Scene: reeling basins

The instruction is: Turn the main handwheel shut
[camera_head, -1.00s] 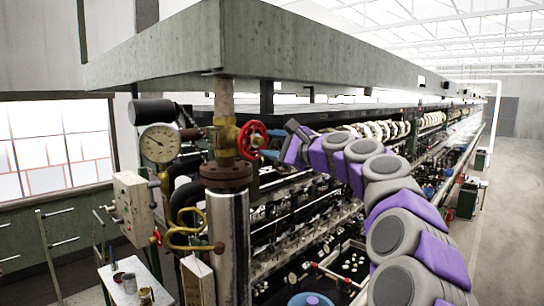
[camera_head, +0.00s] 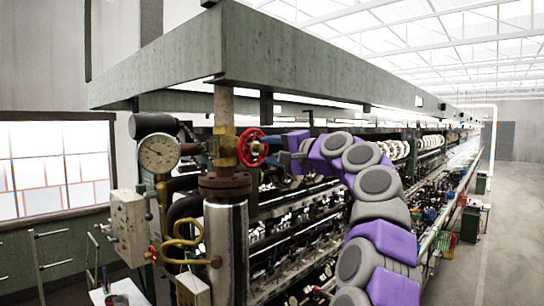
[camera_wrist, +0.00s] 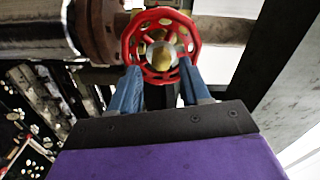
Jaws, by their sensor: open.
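The main handwheel (camera_head: 252,148) is a red spoked wheel on a brass valve body (camera_head: 226,148), set on a vertical pipe below the grey overhead beam. In the wrist view the red handwheel (camera_wrist: 160,46) faces me, with a brass and silver hub at its centre. My gripper (camera_wrist: 160,80) is open, its two blue fingers apart at the wheel's lower left and lower right. The fingertips overlap the lower rim in this view; I cannot tell whether they touch it. In the head view my gripper (camera_head: 276,160) is just right of the wheel, partly hidden.
A round pressure gauge (camera_head: 159,153) is left of the valve, above a control box (camera_head: 128,220) and a yellow bent pipe (camera_head: 182,243). A polished pipe (camera_head: 226,252) stands below the flange.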

